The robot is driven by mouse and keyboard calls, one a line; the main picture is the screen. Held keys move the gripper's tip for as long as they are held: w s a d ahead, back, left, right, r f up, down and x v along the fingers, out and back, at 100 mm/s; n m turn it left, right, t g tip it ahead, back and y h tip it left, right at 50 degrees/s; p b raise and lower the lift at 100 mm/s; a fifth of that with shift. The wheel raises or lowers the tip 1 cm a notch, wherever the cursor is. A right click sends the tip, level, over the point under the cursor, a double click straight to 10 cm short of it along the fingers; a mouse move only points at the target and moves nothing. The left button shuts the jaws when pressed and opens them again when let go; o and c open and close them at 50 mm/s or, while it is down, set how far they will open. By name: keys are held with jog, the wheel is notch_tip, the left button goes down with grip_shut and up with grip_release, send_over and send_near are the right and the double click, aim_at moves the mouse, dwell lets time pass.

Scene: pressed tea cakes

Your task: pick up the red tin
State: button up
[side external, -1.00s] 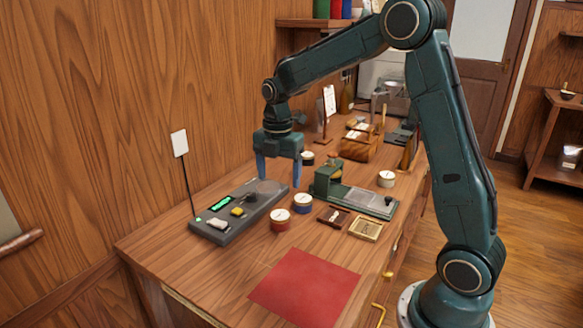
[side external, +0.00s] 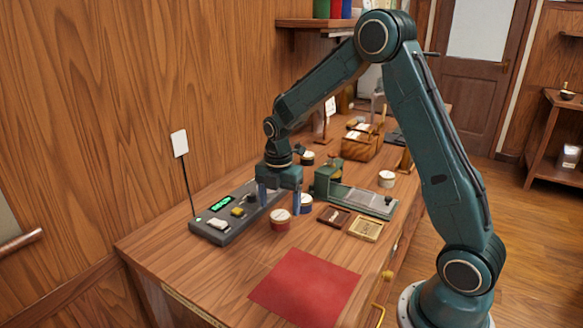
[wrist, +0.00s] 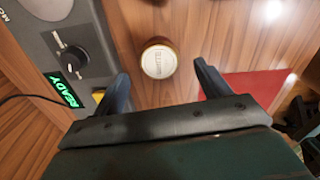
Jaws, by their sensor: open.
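My gripper (side external: 280,208) is open and empty, pointing down just above and behind the red tin in the side view. In the wrist view, its two dark fingers (wrist: 163,72) are spread wide, one to each side of the tin, with gaps.
The grey device (side external: 215,238) with a green display lies left of the tin. A green press (side external: 325,180), a dark tray (side external: 334,217) and a framed block (side external: 365,229) are to the right. A red mat (side external: 305,287) lies flat in front.

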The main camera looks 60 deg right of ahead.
aim_at(280, 215)
jog(key=shift+f, duration=2.35)
jog(key=shift+c, duration=0.2)
jog(key=c, duration=1)
